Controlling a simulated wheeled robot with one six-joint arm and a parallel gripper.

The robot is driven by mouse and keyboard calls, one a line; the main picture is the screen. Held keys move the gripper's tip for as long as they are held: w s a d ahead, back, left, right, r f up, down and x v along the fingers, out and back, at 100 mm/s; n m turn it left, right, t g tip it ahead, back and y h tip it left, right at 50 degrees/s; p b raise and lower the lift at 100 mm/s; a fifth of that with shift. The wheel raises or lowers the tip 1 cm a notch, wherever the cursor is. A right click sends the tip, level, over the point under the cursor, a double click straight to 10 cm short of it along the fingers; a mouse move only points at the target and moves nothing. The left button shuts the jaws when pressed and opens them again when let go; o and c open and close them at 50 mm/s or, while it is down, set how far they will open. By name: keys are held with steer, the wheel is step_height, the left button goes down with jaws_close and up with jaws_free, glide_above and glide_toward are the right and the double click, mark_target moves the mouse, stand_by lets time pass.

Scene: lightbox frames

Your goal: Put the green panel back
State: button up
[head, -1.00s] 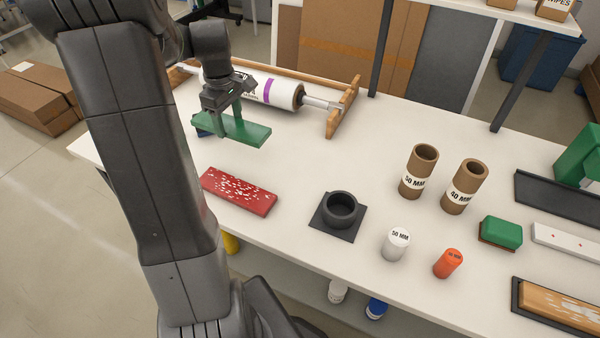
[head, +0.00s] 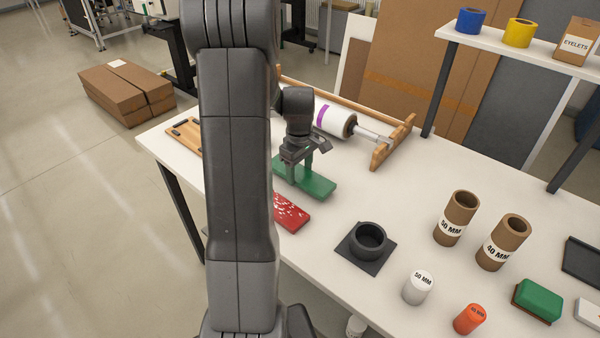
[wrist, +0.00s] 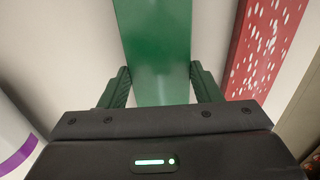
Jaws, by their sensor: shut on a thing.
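The green panel (head: 318,186) is a long flat bar at the back of the table, in front of the white roll. My gripper (head: 299,170) points down and is shut on the green panel. In the wrist view the panel (wrist: 155,35) runs lengthwise between my two fingers (wrist: 160,80), one against each long edge. Its left end in the head view is hidden behind my arm. I cannot tell whether it touches the tabletop. A red panel with white specks (head: 290,213) lies nearer, partly hidden by my arm; it also shows in the wrist view (wrist: 268,45).
A white roll with a purple band (head: 335,118) sits in a wooden holder (head: 385,145) behind the panel. A slotted wooden board (head: 186,136) lies at the left table edge. A black ring on a square base (head: 367,242) and two cardboard tubes (head: 456,218) stand to the right.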

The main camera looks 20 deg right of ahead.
mark_target(300, 173)
steer(key=shift+f, duration=0.7)
steer(key=shift+f, duration=0.15)
steer(key=o, duration=1.1)
step_height(300, 173, up, 12)
